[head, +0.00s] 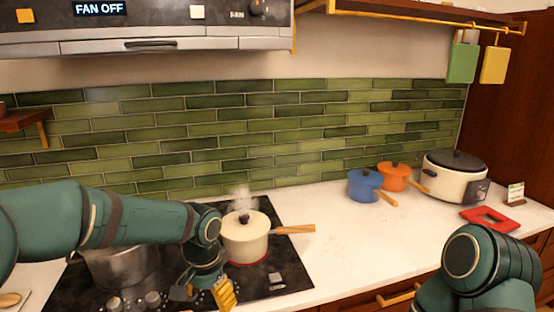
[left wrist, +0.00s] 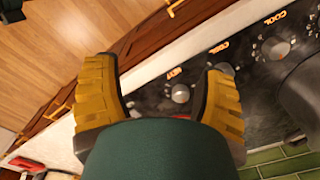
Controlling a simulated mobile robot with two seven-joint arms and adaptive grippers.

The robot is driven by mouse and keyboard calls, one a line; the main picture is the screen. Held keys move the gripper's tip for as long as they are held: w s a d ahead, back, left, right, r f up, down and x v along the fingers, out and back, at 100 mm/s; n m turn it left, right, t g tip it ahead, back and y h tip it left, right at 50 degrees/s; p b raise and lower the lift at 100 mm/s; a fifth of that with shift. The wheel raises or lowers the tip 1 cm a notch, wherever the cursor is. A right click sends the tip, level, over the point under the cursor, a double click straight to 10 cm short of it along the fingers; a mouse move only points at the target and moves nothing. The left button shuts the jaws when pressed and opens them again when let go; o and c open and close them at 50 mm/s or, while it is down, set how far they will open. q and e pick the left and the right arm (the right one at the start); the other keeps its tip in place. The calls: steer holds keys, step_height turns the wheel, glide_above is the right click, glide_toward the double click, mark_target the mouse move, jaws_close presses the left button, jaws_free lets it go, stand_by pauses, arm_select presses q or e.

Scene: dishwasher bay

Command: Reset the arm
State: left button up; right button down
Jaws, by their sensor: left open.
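My left arm (head: 140,215) reaches in from the left over the black cooktop (head: 185,215). My left gripper (head: 203,293) points down near the front of the cooktop, with yellow ribbed fingers. In the left wrist view the gripper (left wrist: 160,75) is open with its fingers apart and nothing held between them. A control knob (left wrist: 180,93) shows in the gap between the fingers; I cannot tell how far below it is. My right arm (head: 485,262) shows at the lower right, but its gripper is out of view.
A cream pot (head: 243,241) steams on a red-glowing burner, its wooden handle pointing right. A metal pot (head: 120,268) is partly hidden behind my left arm. Blue (head: 362,187) and orange (head: 393,177) pots and a cooker (head: 452,178) stand at the back right. The middle counter (head: 345,235) is clear.

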arm_select(q)
steer(key=s+d+f+n+h, duration=0.1)
steer(key=s+f+n, duration=0.1)
steer(key=s+f, duration=0.3)
steer(key=s+d+f+n+t+h, duration=0.1)
steer(key=s+f, duration=0.4)
steer(key=f, duration=0.8)
steer(key=s+d+f+n+h, duration=0.1)
steer(key=s+f+n, duration=0.3)
steer(key=f, duration=0.5)
steer(key=shift+s+d+t+h, duration=0.4)
steer(key=shift+s+d, duration=0.3)
steer(key=shift+s, duration=0.25)
